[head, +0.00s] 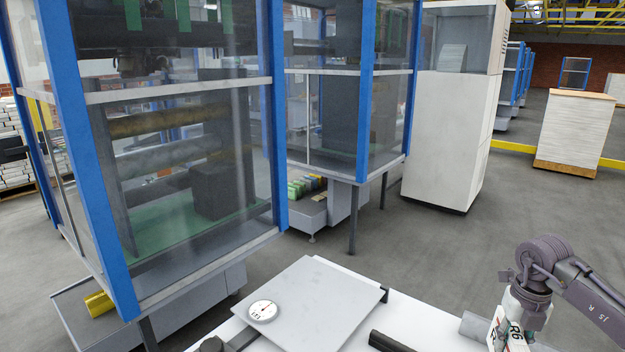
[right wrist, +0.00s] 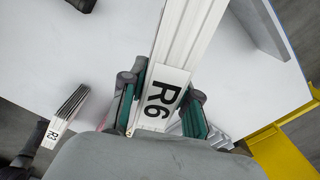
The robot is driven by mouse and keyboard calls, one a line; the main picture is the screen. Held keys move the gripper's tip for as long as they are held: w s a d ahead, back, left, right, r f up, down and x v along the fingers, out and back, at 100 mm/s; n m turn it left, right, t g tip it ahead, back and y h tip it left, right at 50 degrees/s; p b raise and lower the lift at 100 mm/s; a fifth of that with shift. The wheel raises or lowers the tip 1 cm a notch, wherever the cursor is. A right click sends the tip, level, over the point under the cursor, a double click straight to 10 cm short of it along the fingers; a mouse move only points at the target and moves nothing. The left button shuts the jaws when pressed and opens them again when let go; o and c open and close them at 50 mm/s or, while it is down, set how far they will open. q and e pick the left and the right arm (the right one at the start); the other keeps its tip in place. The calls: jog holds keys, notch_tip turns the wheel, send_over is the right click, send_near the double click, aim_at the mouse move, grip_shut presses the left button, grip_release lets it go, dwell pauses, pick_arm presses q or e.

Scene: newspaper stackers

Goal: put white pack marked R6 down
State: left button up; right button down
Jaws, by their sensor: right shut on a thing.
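My right gripper (head: 530,290) is shut on the white pack marked R6 (head: 513,333) at the lower right of the head view. In the right wrist view the green-lined fingers of this gripper (right wrist: 166,98) hold the ribbed pack (right wrist: 190,35) from both sides, with the R6 label facing the camera. The pack is over or at the white table top (right wrist: 225,75); I cannot tell whether it touches it. The pack's lower end is cut off in the head view. I do not make out my left gripper.
A round dial (head: 263,311) sits at the near left of a flat grey plate (head: 315,290) on the table. A yellow part (right wrist: 280,150) lies beyond the table edge. Blue-framed machines (head: 95,150) stand behind.

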jog(key=s+a+r+m, duration=0.2)
jog(key=s+a+m, duration=0.2)
jog(key=a+m, duration=0.3)
jog(key=s+a+r+m, duration=0.2)
jog(key=a+m, duration=0.6)
jog(key=m, duration=0.7)
jog(key=s+a+r+m, duration=0.2)
jog(key=s+a+m, duration=0.3)
jog(key=m, duration=0.5)
jog(key=shift+s+a+m, duration=0.3)
jog(key=shift+a+m, duration=0.1)
jog(key=shift+a, duration=0.8)
